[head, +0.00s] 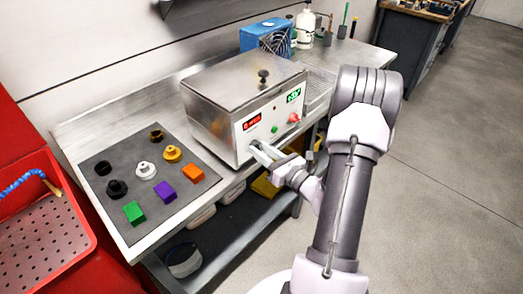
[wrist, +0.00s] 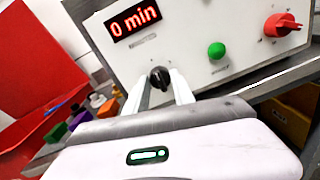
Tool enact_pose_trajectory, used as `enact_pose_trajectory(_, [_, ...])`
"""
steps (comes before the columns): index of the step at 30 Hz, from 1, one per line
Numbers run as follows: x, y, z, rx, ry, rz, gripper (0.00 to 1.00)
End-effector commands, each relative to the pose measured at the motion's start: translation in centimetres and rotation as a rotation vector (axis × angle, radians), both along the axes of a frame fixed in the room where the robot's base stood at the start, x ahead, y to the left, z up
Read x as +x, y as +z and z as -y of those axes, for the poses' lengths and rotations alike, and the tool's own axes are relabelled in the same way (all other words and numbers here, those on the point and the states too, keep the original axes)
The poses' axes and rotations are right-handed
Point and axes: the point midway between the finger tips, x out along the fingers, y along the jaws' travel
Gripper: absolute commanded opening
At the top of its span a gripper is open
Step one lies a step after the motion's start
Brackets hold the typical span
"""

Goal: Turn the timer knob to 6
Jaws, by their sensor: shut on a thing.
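A steel box-shaped machine (head: 235,110) stands on the bench, its front panel facing my arm. In the wrist view the panel carries a red display (wrist: 133,19) that reads "0 min". Below the display is a small black timer knob (wrist: 159,77). My gripper (head: 260,152) reaches the lower left of the panel. In the wrist view its two pale fingers stand on either side of the knob, shut on it. In the head view the fingers hide the knob.
A green button (wrist: 216,51) and a red rotary switch (wrist: 283,25) sit right of the knob. A dark mat (head: 118,222) with coloured blocks and several small knob-like parts lies left of the machine. A red bin (head: 75,215) stands far left.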

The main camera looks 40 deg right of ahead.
Motion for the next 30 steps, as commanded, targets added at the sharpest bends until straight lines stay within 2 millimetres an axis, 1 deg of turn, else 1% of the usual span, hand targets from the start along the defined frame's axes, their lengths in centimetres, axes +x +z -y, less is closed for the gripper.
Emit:
enact_pose_trajectory(5, [-0.02, 0.04, -0.01, 0.016, 0.0, -0.002, 0.0])
enact_pose_trajectory(11, [-0.03, 0.25, -0.04, 0.098, 0.001, -0.009, 0.0])
enact_pose_trajectory(17, [-0.05, 0.43, -0.09, 0.258, 0.001, -0.023, 0.0])
enact_pose_trajectory(30, [-0.05, 0.5, -0.08, 0.675, 0.0, -0.056, 0.0])
